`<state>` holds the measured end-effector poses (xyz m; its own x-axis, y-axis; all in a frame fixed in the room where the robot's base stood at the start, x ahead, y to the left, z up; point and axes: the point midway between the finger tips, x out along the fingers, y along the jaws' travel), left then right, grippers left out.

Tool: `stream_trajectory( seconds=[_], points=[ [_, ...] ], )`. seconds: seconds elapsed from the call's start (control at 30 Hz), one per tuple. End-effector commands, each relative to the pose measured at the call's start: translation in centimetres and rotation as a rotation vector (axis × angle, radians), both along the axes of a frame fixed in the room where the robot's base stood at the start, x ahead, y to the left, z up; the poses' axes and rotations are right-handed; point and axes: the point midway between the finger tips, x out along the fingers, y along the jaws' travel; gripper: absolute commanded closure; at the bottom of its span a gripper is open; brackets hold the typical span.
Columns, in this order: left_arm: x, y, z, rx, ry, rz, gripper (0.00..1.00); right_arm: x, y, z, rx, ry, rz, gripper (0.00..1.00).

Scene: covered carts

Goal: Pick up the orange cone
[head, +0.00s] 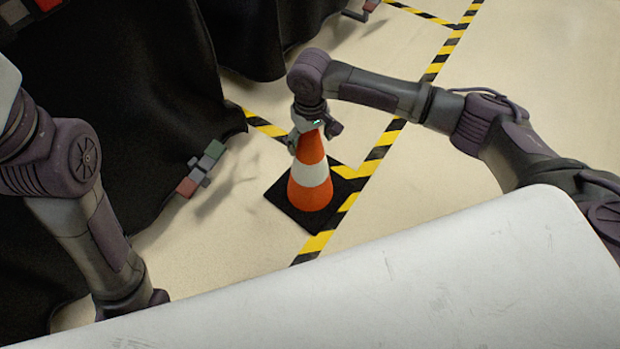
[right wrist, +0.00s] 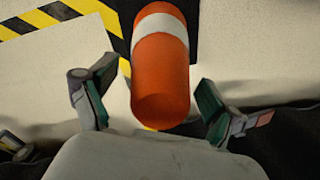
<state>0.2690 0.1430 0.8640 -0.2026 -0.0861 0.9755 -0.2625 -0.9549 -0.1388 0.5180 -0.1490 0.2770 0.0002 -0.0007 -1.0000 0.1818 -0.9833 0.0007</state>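The orange cone (head: 309,178) with a white band stands upright on its black square base (head: 280,197) on the floor, over the striped tape. My right gripper (head: 311,137) is at the cone's top in the head view. In the right wrist view, the cone's tip (right wrist: 160,105) lies between the two green-padded fingers of the right gripper (right wrist: 157,108). The fingers are spread, with a gap on each side of the cone, so it is open. My left arm comes down at the left of the head view; its gripper is not visible.
Black draped covers (head: 120,90) hang over carts at the left and back. A cart foot or caster (head: 201,168) sticks out left of the cone. Yellow-black tape (head: 382,146) marks the pale floor, which is clear to the right.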

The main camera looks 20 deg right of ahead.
Motion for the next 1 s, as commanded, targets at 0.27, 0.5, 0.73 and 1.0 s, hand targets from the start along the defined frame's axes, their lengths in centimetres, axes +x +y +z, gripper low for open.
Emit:
stream_trajectory(
  seconds=[0.27, 0.5, 0.73, 1.0],
  points=[
    [0.0, 0.0, 0.0, 0.0, -0.001, 0.0, 1.0, 0.0, 0.0, 0.0, 0.0, 0.0, 0.0, 0.65],
    [0.0, 0.0, 0.0, 0.0, -0.001, -0.001, 1.0, 0.0, 0.0, 0.0, 0.0, 0.0, 0.0, 1.0],
    [0.0, 0.0, 0.0, 0.0, -0.001, -0.001, 1.0, 0.1, 0.0, 0.1, 0.002, -0.003, 0.0, 1.0],
    [0.0, 0.1, 0.5, -0.005, 0.001, -0.003, 1.0, 0.1, 0.1, 1.3, 0.002, -0.003, 0.0, 1.0]
  ],
)
